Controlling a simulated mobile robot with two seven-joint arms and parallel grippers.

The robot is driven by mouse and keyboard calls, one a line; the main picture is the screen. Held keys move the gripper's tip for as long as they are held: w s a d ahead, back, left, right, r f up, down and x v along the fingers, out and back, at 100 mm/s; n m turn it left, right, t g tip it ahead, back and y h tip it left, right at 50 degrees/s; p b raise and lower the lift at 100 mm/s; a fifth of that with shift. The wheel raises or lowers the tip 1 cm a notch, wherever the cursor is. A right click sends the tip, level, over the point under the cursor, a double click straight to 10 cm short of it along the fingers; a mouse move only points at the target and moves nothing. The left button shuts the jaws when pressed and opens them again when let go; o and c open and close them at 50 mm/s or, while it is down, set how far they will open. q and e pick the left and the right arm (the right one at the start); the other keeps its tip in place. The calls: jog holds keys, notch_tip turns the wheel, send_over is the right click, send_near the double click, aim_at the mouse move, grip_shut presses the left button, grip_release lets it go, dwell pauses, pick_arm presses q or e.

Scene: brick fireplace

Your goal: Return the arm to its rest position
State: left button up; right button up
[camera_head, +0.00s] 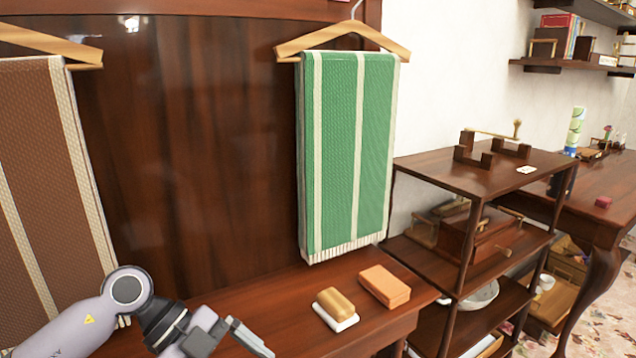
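My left arm (85,325) comes in from the lower left corner. Its gripper (245,342) is at the bottom edge, in front of the wooden table (285,312) and left of a soap-like tan block on a white dish. One finger shows, pointing right. The rest is cut off by the frame, so I cannot tell whether it is open or shut. I see nothing held in the visible part. My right arm and gripper are not in view.
A green striped towel (345,150) and a brown striped towel (45,190) hang on wooden hangers. The tan block (336,302) and an orange-brown block (384,286) lie on the table. A wooden shelf unit (480,175) stands to the right, beside a desk (595,215).

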pick_arm(q)
jog(key=s+d+r+t+h+p, duration=0.1)
jog(key=s+d+r+h+p, duration=0.15)
jog(key=d+r+h, duration=0.4)
jog(key=w+a+f+n+t+y+p, duration=0.15)
jog(key=a+f+n+t+y, duration=0.3)
jog(key=n+t, duration=0.5)
jog(key=a+f+n+t+y+p, duration=0.3)
jog(key=a+f+n+t+y, duration=0.15)
jog(key=n+t, duration=0.45)
jog(key=s+a+f+n+g+y+p, duration=0.1)
jog(key=s+a+f+n+g+y, duration=0.3)
jog(key=s+f, duration=0.8)
jog(key=a+g, duration=0.2)
jog(key=g, duration=0.1)
jog(key=shift+f+y, duration=0.25)
jog(key=shift+y, duration=0.1)
